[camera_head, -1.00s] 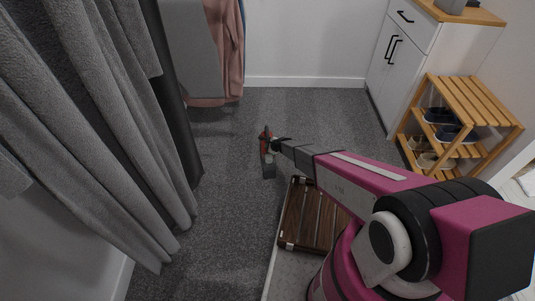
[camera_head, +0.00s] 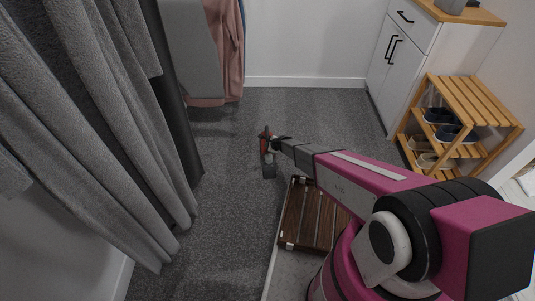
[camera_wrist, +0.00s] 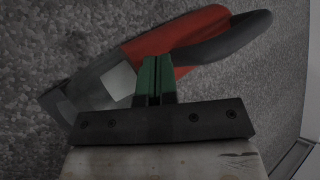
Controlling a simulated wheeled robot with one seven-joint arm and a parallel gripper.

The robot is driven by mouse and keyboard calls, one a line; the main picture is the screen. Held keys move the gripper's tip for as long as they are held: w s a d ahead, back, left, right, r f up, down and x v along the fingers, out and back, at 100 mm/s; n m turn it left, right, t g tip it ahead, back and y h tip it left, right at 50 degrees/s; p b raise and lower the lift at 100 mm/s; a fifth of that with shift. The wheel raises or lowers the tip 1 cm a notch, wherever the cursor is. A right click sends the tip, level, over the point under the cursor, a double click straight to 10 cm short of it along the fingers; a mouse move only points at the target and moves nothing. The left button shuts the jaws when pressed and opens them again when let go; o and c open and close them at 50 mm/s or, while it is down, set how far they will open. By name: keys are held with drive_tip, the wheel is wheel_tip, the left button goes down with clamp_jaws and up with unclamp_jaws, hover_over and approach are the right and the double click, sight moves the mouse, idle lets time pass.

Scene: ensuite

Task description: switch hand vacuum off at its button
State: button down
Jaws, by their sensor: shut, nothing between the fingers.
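The hand vacuum, red and dark grey with a pale grey patch, lies on the grey carpet. In the wrist view the hand vacuum (camera_wrist: 181,36) stretches from the dark nozzle at lower left to the rounded dark end at upper right. My gripper (camera_wrist: 157,58) is shut, its green fingertips together and overlapping the vacuum's middle in the picture. Whether they touch it cannot be told. The fingertips hide part of the body, and I cannot make out the button. In the head view the vacuum (camera_head: 265,141) is small, at the end of my arm, beside my gripper (camera_head: 274,145).
A brown slatted wooden mat (camera_head: 304,228) lies right beside my arm. A wooden shoe rack (camera_head: 462,126) with shoes and a white cabinet (camera_head: 405,58) stand at right. Grey curtains (camera_head: 95,120) hang at left. Carpet (camera_head: 300,108) beyond the vacuum is clear.

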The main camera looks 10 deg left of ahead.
drive_tip(key=shift+r, duration=0.3)
wheel_tip(320, 180, up, 6)
drive_tip(key=shift+f, duration=0.1)
idle(0.6)
